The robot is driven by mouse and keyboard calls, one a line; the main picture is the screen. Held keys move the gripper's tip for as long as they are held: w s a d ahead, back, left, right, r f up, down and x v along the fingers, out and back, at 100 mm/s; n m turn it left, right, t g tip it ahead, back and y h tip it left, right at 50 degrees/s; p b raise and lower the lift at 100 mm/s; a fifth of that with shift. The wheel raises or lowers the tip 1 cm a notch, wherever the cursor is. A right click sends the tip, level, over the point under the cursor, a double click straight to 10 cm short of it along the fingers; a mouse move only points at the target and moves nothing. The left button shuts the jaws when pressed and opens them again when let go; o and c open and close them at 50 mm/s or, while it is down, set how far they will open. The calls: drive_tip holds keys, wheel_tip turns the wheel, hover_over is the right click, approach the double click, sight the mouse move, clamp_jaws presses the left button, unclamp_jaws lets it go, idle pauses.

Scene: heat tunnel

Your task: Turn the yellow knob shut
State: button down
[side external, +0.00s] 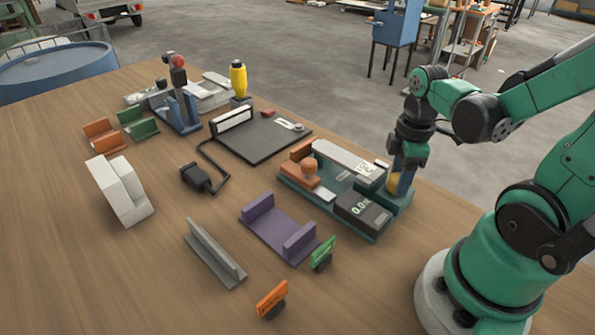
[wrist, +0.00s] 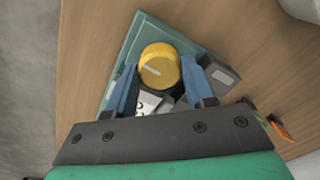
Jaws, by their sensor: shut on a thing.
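The yellow knob (wrist: 159,66) stands on the corner of a dark green device (side external: 336,208). A white line mark shows on the knob's top in the wrist view. In the side view the knob (side external: 393,184) is mostly hidden by my gripper (side external: 401,186). My gripper (wrist: 158,75) points down over the knob, with one blue finger on each side of it. The fingers are shut on the knob.
A purple bracket (side external: 275,232) and a small green sign (side external: 323,253) stand in front of the device. An orange sign (side external: 272,299) and a grey rail (side external: 214,255) lie nearer. A black plate (side external: 258,137) lies behind left. Bare table is at the left front.

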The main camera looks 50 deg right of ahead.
drive_tip(key=m, duration=0.8)
drive_tip(key=shift+m, duration=0.3)
drive_tip(key=m, duration=0.4)
drive_tip(key=shift+m, duration=2.1)
drive_tip(key=c, duration=0.6)
unclamp_jaws()
drive_tip(key=shift+r, duration=0.1)
drive_tip(key=shift+r, duration=2.75)
